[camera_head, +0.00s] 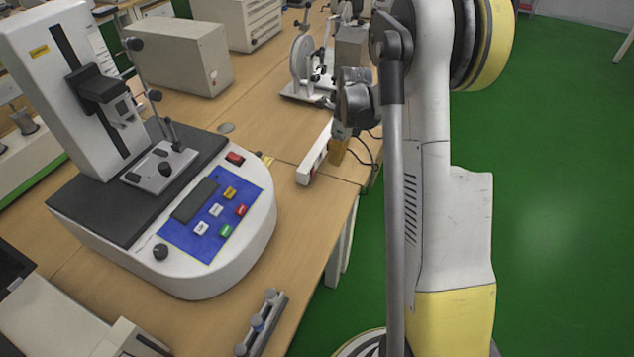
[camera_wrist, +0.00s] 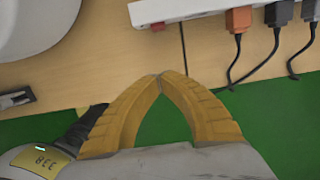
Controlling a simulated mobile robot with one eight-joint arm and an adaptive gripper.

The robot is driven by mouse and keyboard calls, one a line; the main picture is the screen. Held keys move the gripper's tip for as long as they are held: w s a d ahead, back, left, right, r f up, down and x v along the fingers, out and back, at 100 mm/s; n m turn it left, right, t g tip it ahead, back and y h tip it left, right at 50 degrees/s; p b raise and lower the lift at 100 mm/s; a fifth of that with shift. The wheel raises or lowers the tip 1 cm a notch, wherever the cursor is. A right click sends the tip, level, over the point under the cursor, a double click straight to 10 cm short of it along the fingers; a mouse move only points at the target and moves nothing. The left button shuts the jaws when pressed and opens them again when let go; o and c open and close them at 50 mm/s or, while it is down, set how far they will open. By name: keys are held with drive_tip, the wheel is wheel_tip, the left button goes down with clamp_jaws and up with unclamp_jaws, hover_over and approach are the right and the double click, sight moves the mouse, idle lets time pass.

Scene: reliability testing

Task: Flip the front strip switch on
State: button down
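A white power strip (camera_head: 314,158) lies on the wooden table near its right edge in the head view, with its front end toward me. The strip (camera_wrist: 190,8) also runs along the top of the wrist view. A small red switch (camera_wrist: 158,26) shows at its left end; I cannot tell its on or off position. My gripper (camera_head: 339,151) has yellow fingers and is beside the strip, to its right. In the wrist view the fingertips (camera_wrist: 160,77) meet with nothing between them, near the table edge and apart from the switch.
Orange (camera_wrist: 238,20) and dark plugs (camera_wrist: 279,14) with cables sit in the strip. A testing machine (camera_head: 200,270) with a blue panel stands left of it. A small metal part (camera_head: 262,323) lies near the front table edge. Green floor (camera_head: 560,200) is at the right.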

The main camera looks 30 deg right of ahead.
drive_tip(key=shift+w+d, duration=0.1)
drive_tip(key=b, duration=0.4)
hover_over(316, 184)
drive_tip(key=s+d, duration=0.3)
drive_tip(key=s, duration=0.2)
drive_tip(key=f, duration=0.9)
drive_tip(key=shift+w+d+f, duration=0.2)
drive_tip(key=shift+w+f, duration=0.05)
drive_tip(key=shift+f, duration=0.05)
drive_tip(key=shift+w+a+f+b, duration=0.25)
drive_tip(key=shift+w+a+b, duration=0.15)
drive_tip(key=shift+w+a, duration=0.15)
drive_tip(key=shift+w+a+f+b, duration=0.25)
drive_tip(key=shift+w+a+b, duration=0.15)
drive_tip(key=shift+w, duration=0.25)
drive_tip(key=shift+w+a+r, duration=0.1)
drive_tip(key=shift+w+a, duration=0.25)
drive_tip(key=shift+w, duration=0.05)
drive_tip(key=shift+w+a+f, duration=0.3)
drive_tip(key=shift+w+f, duration=0.05)
drive_tip(key=shift+w, duration=0.05)
drive_tip(key=shift+r, duration=0.1)
